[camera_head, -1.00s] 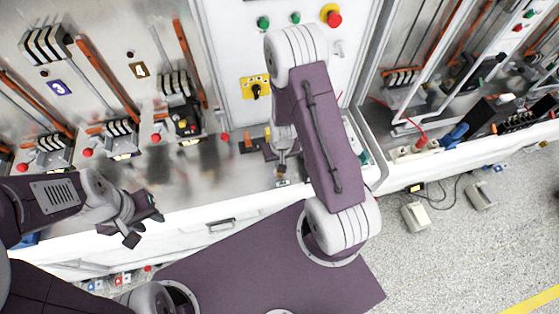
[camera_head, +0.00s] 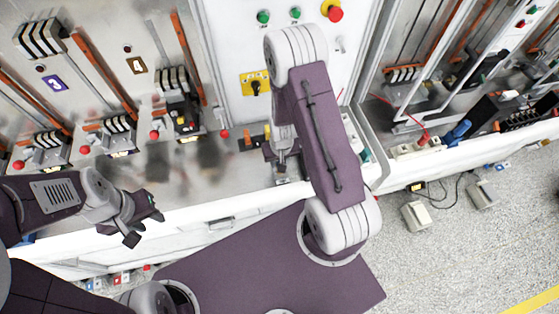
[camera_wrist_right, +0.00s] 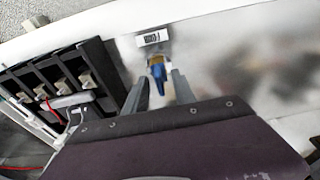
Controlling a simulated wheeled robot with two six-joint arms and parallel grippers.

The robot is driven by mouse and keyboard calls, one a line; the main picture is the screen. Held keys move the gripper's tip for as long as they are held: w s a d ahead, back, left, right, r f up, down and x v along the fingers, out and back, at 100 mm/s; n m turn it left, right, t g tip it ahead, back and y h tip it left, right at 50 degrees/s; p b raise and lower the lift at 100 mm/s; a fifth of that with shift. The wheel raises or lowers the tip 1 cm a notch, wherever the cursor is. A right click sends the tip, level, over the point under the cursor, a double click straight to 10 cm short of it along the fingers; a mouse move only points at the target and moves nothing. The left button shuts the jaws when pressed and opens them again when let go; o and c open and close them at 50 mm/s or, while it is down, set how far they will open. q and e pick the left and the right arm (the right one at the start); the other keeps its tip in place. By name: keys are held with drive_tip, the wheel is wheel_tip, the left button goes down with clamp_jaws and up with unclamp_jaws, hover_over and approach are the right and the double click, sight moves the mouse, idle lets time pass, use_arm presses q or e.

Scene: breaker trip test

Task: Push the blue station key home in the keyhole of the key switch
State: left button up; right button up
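In the right wrist view a blue key (camera_wrist_right: 157,73) with a brownish top part stands out from the metal shelf beside a small white label plate (camera_wrist_right: 152,39). My right gripper (camera_wrist_right: 161,74) has its two fingers apart on either side of the key, with a visible gap at the right. In the head view my right gripper (camera_head: 284,163) points down at the shelf and the key cannot be made out there. The key switch seems to be the black knob on the yellow plate (camera_head: 255,84); its keyhole is too small to see. My left gripper (camera_head: 146,220) is open and empty.
A black block with several pale terminals (camera_wrist_right: 62,82) and a red wire is left of the right gripper in the wrist view. Breaker bays with orange bars (camera_head: 105,78) are at the left. A red button (camera_head: 335,14) is on the white panel.

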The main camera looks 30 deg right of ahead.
drive_tip(key=r+p, duration=0.1)
drive_tip(key=r, duration=0.2)
drive_tip(key=s+r+p, duration=0.1)
drive_tip(key=r+p, duration=0.1)
drive_tip(key=r, duration=0.1)
drive_tip(key=r+p, duration=0.2)
drive_tip(key=r, duration=0.1)
drive_tip(key=shift+s+a+r, duration=0.1)
drive_tip(key=shift+s+a, duration=0.05)
drive_tip(key=shift+s, duration=0.05)
drive_tip(key=shift+w, duration=0.1)
drive_tip(key=shift+f, duration=0.2)
